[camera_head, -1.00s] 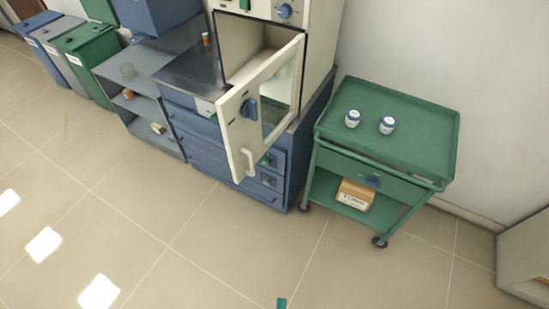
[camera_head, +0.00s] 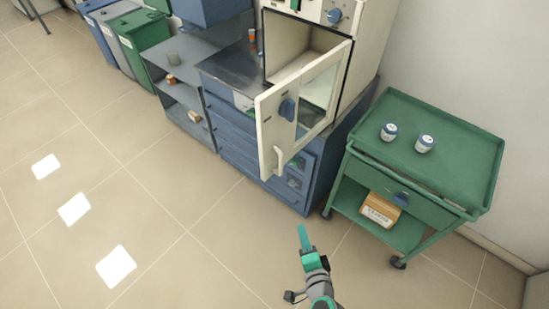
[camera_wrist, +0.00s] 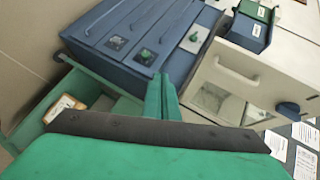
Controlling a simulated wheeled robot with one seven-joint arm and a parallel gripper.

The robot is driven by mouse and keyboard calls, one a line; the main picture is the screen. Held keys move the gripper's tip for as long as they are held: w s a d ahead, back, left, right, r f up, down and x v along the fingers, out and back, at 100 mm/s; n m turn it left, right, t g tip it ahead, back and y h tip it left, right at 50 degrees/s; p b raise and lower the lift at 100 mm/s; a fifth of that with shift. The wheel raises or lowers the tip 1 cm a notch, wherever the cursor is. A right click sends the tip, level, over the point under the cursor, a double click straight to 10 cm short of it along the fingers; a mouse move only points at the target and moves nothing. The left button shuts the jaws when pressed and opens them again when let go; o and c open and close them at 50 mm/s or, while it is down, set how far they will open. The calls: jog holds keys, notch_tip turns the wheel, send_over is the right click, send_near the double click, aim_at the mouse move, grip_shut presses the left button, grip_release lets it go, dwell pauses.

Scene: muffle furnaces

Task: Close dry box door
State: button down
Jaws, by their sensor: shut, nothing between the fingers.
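The dry box (camera_head: 361,30) is a white cabinet on the blue counter. Its door (camera_head: 271,131) stands wide open, swung out toward the room, with a window, a blue knob (camera_head: 287,110) and a pale handle (camera_head: 278,160). The inside of the box looks empty where it shows. My gripper (camera_head: 303,236) is shut and empty, in front of the blue drawers and below the door, apart from it. In the wrist view the closed green fingers (camera_wrist: 168,90) point toward the drawers, with the door (camera_wrist: 228,80) and its handle to their right.
A green cart (camera_head: 460,150) with two small jars (camera_head: 407,138) on top and a cardboard box (camera_head: 380,210) below stands right of the counter. Grey shelves (camera_head: 180,85) and bins (camera_head: 140,32) are at the left. The floor in front is clear.

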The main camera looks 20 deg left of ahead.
jog(key=w+a+r+n+g+y, duration=0.1)
jog(key=w+r+y, duration=0.45)
jog(key=r, duration=0.35)
jog(key=n+g+y, duration=0.4)
jog(key=y, duration=0.1)
send_near(265, 152)
jog(key=shift+h, duration=0.25)
jog(key=x, duration=0.6)
jog(key=shift+w+a+r, duration=0.1)
jog(key=shift+a, duration=0.1)
